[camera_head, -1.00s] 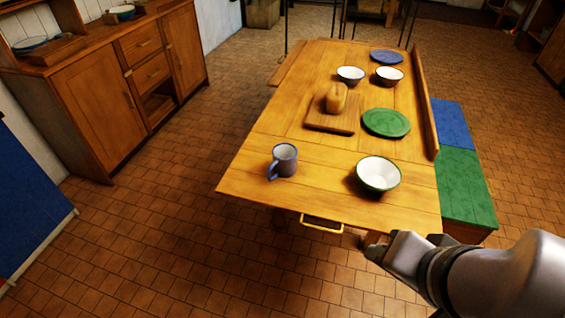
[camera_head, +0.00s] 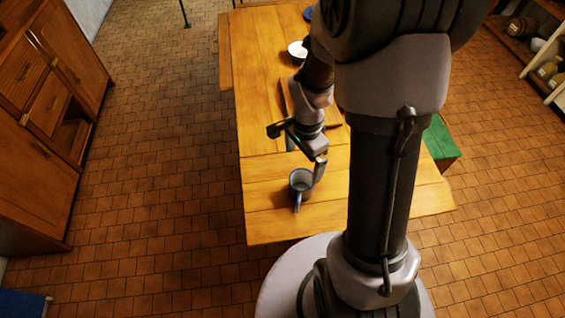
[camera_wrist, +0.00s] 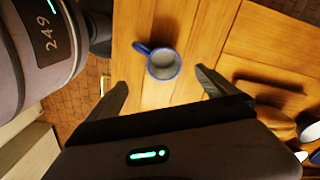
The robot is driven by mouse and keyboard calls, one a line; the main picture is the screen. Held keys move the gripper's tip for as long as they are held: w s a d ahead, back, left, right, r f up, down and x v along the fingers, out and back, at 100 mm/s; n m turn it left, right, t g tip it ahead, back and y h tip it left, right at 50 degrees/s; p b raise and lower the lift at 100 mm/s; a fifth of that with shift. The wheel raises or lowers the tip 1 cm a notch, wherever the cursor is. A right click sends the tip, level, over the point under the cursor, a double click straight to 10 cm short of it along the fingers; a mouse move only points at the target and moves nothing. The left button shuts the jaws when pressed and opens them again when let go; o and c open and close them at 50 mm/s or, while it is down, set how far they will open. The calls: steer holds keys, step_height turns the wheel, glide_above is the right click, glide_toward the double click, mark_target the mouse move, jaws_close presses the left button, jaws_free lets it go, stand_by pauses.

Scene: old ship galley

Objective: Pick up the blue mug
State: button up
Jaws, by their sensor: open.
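The blue mug (camera_head: 301,182) stands upright near the front edge of the wooden table, its handle toward that edge. In the wrist view the mug (camera_wrist: 163,66) shows from above, empty inside, with its handle to the upper left. My gripper (camera_head: 305,160) is above the table, just beyond the mug in the head view. In the wrist view my gripper's fingers (camera_wrist: 161,78) are spread wide, with the mug seen ahead between them and a gap on either side. The jaws hold nothing. My arm hides much of the table's right side in the head view.
The table (camera_head: 268,222) has bare wood around the mug. A white bowl (camera_head: 297,50) stands farther back. The bread (camera_wrist: 276,119) shows at the wrist view's right. A green seat (camera_head: 441,141) is right of the table; a wooden cabinet (camera_head: 45,180) stands left across open floor.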

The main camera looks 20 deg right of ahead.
steer(key=b, duration=0.4)
glide_toward(299, 187)
steer(key=s, duration=0.1)
steer(key=s+a, duration=0.1)
steer(key=shift+s+f, duration=0.2)
steer(key=shift+s, duration=0.1)
steer(key=f, duration=0.2)
steer(key=f+b, duration=0.1)
steer(key=f, duration=0.1)
steer(key=w+f+b, duration=0.1)
steer(key=shift+f, duration=0.4)
steer(key=shift+s+r, duration=0.1)
steer(key=shift+r, duration=0.1)
steer(key=shift+c, duration=0.3)
steer(key=c, duration=1.6)
